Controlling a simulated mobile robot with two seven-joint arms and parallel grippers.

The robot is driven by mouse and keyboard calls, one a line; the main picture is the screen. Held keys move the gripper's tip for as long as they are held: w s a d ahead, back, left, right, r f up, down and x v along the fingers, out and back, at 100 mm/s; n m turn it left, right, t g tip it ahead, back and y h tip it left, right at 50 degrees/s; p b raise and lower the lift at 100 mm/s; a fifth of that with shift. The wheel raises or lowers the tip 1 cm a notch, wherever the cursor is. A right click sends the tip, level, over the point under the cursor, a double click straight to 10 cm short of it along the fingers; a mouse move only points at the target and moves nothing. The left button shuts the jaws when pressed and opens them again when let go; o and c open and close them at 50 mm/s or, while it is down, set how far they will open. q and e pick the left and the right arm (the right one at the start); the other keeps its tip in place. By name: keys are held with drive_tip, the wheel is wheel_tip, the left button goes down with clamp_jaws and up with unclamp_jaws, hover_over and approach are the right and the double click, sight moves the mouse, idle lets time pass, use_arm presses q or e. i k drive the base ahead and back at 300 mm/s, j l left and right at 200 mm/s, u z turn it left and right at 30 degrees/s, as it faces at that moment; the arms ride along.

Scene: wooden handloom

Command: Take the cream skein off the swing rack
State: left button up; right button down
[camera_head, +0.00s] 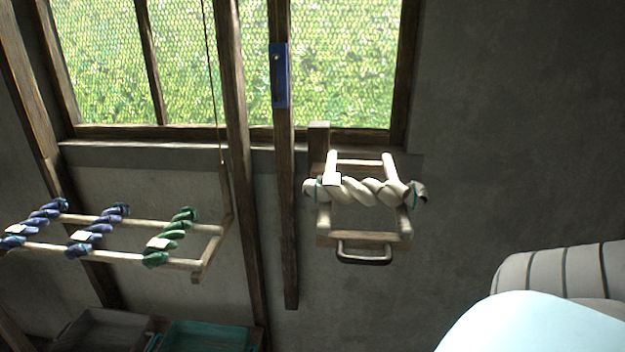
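Neither of my grippers can be made out in this view. A pale rounded shape and a ribbed, light grey part fill the lower right corner, clear of the skein.
A longer rack (130,252) at the left holds blue skeins (92,232) and a green skein (170,237). A wooden post (285,200) stands between the racks, with a blue object (279,76) on it. A teal crate (205,336) sits below. The right wall is bare.

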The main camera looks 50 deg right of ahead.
sight(329, 186)
drive_tip(key=z, duration=1.85)
drive_tip(key=j+z, duration=0.2)
drive_tip(key=j, duration=0.4)
